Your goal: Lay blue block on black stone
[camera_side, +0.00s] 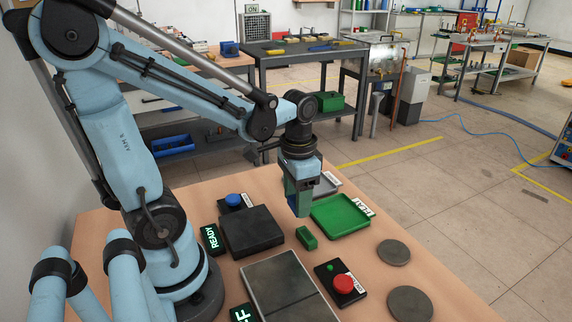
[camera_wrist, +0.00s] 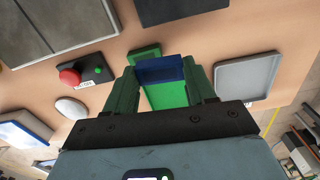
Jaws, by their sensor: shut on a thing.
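My gripper (camera_side: 299,205) is shut on the blue block (camera_side: 303,204). The blue block also shows in the wrist view (camera_wrist: 160,72), between the green fingers of my gripper (camera_wrist: 160,68). They are above the table, by the left side of the green tray (camera_side: 338,217). The black stone (camera_side: 253,232) is a thick dark slab on the table, left of my gripper in the side view. Its top looks bare. Part of it shows at the top edge of the wrist view (camera_wrist: 176,9).
A small green block (camera_side: 307,238) lies between the stone and the green tray. A red button box (camera_side: 341,284), a dark two-part plate (camera_side: 284,285) and two grey discs (camera_side: 394,252) are nearer the front. A blue button (camera_side: 233,200) and a READY sign (camera_side: 211,239) flank the stone.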

